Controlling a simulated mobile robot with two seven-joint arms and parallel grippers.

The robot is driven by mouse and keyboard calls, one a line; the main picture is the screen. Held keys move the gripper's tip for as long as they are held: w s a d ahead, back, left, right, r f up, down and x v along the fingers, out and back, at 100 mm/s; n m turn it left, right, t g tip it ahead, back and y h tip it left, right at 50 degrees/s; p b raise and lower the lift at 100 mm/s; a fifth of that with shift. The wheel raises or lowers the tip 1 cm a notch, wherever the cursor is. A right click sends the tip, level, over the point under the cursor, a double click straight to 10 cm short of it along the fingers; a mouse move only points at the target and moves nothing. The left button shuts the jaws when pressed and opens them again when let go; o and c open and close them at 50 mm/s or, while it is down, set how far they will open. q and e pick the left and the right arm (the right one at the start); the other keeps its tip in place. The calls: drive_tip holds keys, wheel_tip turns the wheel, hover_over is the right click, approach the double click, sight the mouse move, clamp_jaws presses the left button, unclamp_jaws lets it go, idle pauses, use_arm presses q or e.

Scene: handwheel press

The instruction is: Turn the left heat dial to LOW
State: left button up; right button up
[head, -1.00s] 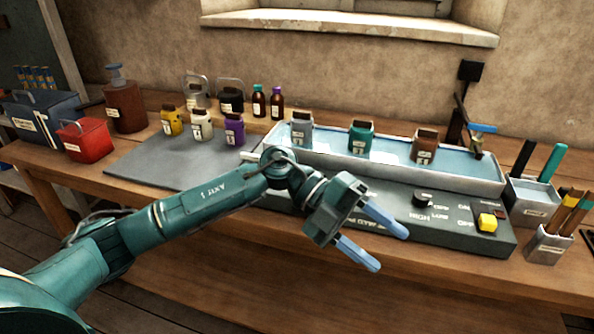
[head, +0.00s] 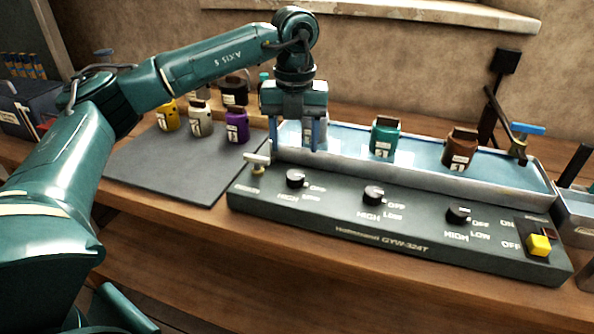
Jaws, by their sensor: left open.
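The left heat dial (head: 296,178) is a black knob on the dark front panel (head: 350,238) of the long heater. OFF, HIGH and a partly legible label are printed around it; I cannot tell which its pointer marks. My left gripper (head: 294,138) is open and empty, with its two blue fingers pointing down. In the picture it is above the left dial, over the left end of the water tray, and apart from the dial. A grey container (head: 309,132) is partly hidden behind its fingers. My right gripper is not in view.
The middle dial (head: 373,195) and right dial (head: 458,214) share the panel, with a yellow switch (head: 538,245) at its right. Teal (head: 385,138) and brown (head: 460,149) containers stand in the tray (head: 520,188).

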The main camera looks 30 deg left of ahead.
sight(294, 175)
use_arm(q)
wheel_tip(294, 175, down, 8)
drive_tip(key=shift+f, duration=0.1)
idle(0.4)
drive_tip(key=c, duration=1)
drive_tip(key=shift+o, duration=0.2)
drive_tip(key=shift+m, duration=0.3)
drive_tip(key=m, duration=0.8)
drive_tip(key=shift+a, duration=0.15)
drive_tip(key=shift+m, duration=0.3)
